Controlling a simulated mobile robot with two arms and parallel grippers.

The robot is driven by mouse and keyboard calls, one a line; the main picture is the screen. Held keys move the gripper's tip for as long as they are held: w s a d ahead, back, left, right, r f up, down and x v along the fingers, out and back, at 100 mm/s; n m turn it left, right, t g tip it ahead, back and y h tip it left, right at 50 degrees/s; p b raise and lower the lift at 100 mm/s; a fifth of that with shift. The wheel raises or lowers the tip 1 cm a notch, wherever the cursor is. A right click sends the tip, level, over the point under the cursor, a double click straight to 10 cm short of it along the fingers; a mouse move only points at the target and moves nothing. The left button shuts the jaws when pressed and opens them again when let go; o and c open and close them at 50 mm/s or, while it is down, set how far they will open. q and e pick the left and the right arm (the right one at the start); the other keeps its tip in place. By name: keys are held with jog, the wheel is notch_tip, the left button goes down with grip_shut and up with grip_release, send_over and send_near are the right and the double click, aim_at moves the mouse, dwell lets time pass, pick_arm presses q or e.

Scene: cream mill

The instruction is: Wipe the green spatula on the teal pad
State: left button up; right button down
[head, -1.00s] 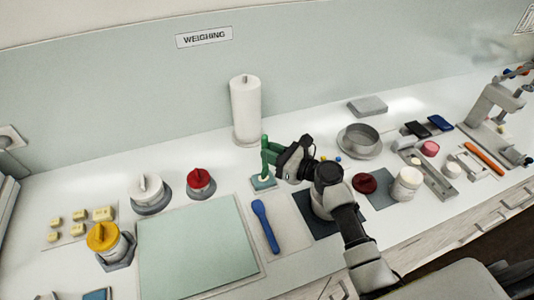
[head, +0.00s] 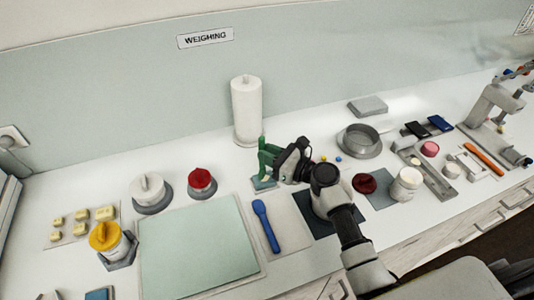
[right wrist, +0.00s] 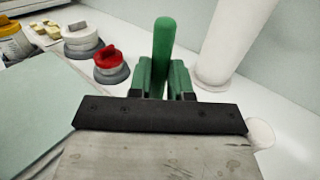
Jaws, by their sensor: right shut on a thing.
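My right gripper (head: 270,160) is shut on the upright green spatula (head: 262,144). In the right wrist view the green spatula (right wrist: 164,45) rises between the green fingers of the gripper (right wrist: 164,78). The small teal pad (head: 262,184) lies on the bench directly below the gripper. The spatula's lower end is hidden behind the fingers, so I cannot tell whether it touches the pad. My left gripper is in neither view.
A paper towel roll (head: 247,110) stands close behind the gripper. A red-lidded jar (head: 202,181) is to the left, and a blue spatula (head: 266,225) lies in front. A round metal pan (head: 360,141) stands to the right. The large pale green mat (head: 197,247) is clear.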

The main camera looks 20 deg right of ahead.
jog(key=shift+d+f, duration=0.1)
jog(key=shift+d, duration=0.75)
dwell(0.7)
notch_tip(320, 180, up, 6)
jog(key=p, duration=0.6)
dwell(0.4)
dwell(0.4)
